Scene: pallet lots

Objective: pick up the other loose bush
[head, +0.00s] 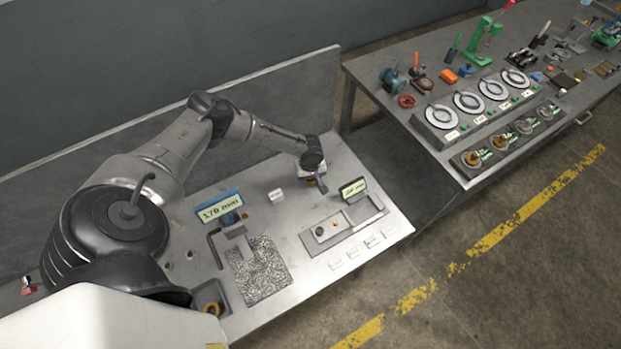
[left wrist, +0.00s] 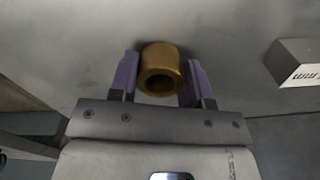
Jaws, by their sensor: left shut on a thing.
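My left gripper (head: 318,186) is over the far right part of the near bench, and its jaws are shut on a brass bush. In the left wrist view the bush (left wrist: 161,66) is a short golden cylinder with a round bore, between the two purple fingers. In the head view only a small golden part of it shows under the gripper. I cannot tell whether it touches the bench top. A golden ring-shaped piece (head: 211,308) lies in a small dark tray at the bench's near left. My right gripper is not in view.
A small white labelled block (head: 276,195) stands left of the gripper. Nearer are a fixture with a dark sign (head: 353,188), a blue-framed sign (head: 219,206) and a speckled plate (head: 262,272). A second bench (head: 411,112) with dials and tools stands at the right, across a gap.

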